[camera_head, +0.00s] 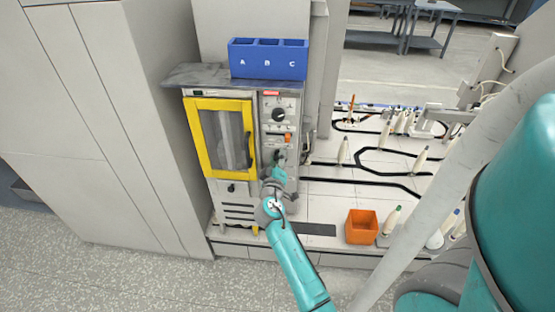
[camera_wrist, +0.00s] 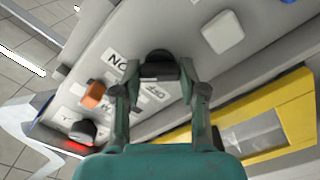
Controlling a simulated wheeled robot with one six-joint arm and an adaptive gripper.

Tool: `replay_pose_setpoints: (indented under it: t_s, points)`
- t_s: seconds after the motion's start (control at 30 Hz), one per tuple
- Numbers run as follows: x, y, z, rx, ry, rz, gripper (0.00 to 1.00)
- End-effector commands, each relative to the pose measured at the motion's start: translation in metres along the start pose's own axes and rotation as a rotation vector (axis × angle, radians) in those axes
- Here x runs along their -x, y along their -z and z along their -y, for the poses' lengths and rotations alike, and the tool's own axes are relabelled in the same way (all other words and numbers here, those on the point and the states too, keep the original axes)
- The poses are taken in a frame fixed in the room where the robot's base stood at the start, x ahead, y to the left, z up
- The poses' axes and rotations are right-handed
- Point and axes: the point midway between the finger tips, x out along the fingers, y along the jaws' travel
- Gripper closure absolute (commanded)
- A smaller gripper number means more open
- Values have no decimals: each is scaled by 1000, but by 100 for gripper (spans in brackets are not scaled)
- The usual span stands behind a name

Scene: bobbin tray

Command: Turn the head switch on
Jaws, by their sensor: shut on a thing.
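The head switch (camera_wrist: 158,64) is a black rotary knob on the grey control panel, with an ON label to its left and an OFF label below it in the wrist view. My gripper (camera_wrist: 158,72) has its two fingers on either side of this knob and is shut on it. In the head view my gripper (camera_head: 280,162) is at the lower part of the control panel (camera_head: 268,120), right of the yellow-framed door; the knob is hidden there behind it. I cannot tell exactly where the knob points.
An orange switch (camera_wrist: 93,95) and another black knob (camera_wrist: 82,130) near a red light sit on the same panel. The yellow-framed door (camera_head: 220,102) is shut. A blue A-B-C bin (camera_head: 268,72) stands on top. An orange box (camera_head: 361,226) and several bobbins stand to the right.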

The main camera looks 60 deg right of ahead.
Motion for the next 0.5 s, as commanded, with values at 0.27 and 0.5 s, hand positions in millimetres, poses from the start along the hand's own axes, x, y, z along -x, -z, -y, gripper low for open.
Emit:
replay_pose_setpoints:
  t_s: [0.27, 0.5]
  points:
    - [0, -1, 1, -1, 2, 2, 33]
    - [0, 0, 0, 0, 1, 1, 33]
